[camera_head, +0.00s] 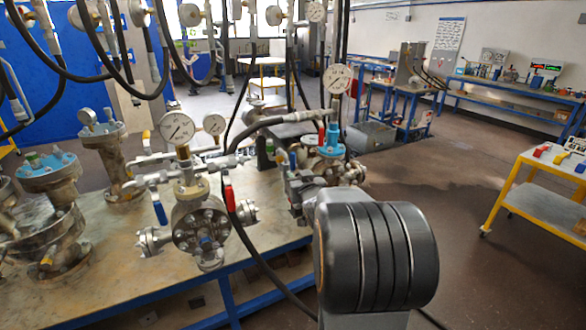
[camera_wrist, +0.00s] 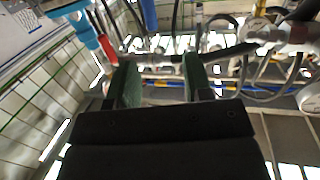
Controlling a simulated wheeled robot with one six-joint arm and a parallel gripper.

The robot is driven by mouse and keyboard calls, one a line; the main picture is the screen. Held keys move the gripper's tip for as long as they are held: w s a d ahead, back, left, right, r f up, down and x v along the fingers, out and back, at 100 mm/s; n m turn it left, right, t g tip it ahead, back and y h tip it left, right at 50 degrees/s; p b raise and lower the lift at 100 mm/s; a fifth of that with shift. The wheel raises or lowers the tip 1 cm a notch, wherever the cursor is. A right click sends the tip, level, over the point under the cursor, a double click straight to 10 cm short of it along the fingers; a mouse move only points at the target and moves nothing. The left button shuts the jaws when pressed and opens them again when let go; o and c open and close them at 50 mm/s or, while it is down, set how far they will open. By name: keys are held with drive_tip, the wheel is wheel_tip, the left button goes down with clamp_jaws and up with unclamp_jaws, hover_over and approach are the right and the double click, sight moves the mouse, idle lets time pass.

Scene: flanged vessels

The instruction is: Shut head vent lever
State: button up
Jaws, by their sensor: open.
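In the head view, the middle vessel (camera_head: 200,225) on the bench has a blue lever (camera_head: 159,208) on its left and a red lever (camera_head: 228,193) on its right, both hanging down. A further vessel with a blue flanged top (camera_head: 330,146) stands behind my arm, with a small red handle (camera_head: 321,134) beside it. I cannot tell which handle is the head vent lever. In the wrist view, my gripper (camera_wrist: 161,82) is open and empty, its green-padded fingers apart. A light-blue fitting (camera_wrist: 84,32) and a red handle (camera_wrist: 97,21) show left of the fingers, a blue handle (camera_wrist: 150,14) beyond them.
Pressure gauges (camera_head: 177,128) top the vessels, and black hoses (camera_head: 250,252) hang over and across the bench (camera_head: 130,280). More flanged vessels (camera_head: 50,225) stand at the left. A yellow cart (camera_head: 535,205) is at the right. The floor between is open.

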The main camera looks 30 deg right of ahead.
sight(294, 159)
drive_tip(key=shift+t, duration=0.6)
drive_tip(key=p+x, duration=0.1)
drive_tip(key=x, duration=0.4)
drive_tip(key=d+p+x, duration=0.1)
drive_tip(key=x, duration=0.3)
drive_tip(key=f+p+x, duration=0.1)
drive_tip(key=x, duration=0.4)
drive_tip(key=shift+d, duration=0.5)
drive_tip(key=shift+c, duration=0.2)
clamp_jaws()
